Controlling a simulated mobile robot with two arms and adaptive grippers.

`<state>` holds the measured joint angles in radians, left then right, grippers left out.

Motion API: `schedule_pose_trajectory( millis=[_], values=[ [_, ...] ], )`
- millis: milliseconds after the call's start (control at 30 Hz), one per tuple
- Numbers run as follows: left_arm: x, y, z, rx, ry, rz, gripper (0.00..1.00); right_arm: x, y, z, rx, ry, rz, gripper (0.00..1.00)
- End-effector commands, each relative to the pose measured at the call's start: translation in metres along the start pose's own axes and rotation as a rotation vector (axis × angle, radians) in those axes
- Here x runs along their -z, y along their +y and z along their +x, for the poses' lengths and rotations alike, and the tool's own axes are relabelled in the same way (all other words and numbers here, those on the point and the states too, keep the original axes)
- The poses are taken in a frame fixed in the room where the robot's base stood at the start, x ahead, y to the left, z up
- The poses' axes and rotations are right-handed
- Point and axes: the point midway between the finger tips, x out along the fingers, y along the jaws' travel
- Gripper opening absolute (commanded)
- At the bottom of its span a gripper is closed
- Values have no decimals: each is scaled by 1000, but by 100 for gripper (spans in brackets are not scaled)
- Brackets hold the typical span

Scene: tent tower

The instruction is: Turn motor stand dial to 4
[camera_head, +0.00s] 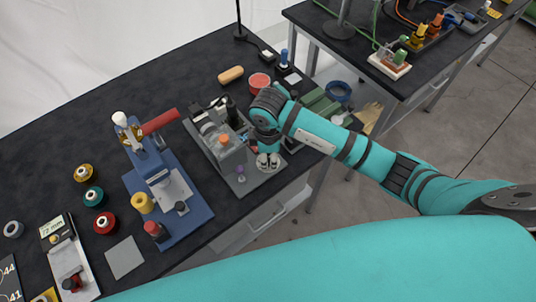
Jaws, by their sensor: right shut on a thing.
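The motor stand is a grey base plate (262,178) with a grey motor block (230,157) on it, near the table's front edge. An orange knob (225,140) and a purple knob (240,172) show on it. My right gripper (267,163) points down over the right part of this stand. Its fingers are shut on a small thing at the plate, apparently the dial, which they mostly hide. The dial's numbers and pointer cannot be read. My left gripper is not in view.
A blue press (190,222) with a red handle stands left of the stand. Several coloured spools, a caliper-like gauge (66,255) and a grey square (125,258) lie further left. A red round dish (259,81) and an orange cylinder (230,75) lie behind. A second table (405,85) stands at right.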

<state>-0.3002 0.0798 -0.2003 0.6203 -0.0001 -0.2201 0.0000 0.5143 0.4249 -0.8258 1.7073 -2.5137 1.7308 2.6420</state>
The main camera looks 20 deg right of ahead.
Motion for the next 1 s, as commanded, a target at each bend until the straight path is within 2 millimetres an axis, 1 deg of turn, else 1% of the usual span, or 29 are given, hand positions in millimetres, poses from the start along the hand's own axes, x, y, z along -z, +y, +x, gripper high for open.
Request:
schedule_pose_trajectory(
  millis=[33,300,333,400,633,767,867,1000],
  values=[
    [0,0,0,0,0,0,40,0,3,-3,-8,1,5,0],
    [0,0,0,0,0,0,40,0,3,-3,-8,2,4,0],
    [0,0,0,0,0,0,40,0,3,-3,-8,2,4,30],
    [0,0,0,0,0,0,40,0,3,-2,-7,2,3,37],
    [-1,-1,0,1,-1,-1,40,0,1,-1,-3,1,1,37],
    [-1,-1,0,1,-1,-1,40,0,1,-9,-4,2,0,37],
    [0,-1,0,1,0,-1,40,0,2,-24,-6,4,-1,37],
    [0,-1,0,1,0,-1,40,0,2,-55,-8,4,0,37]
  ],
)
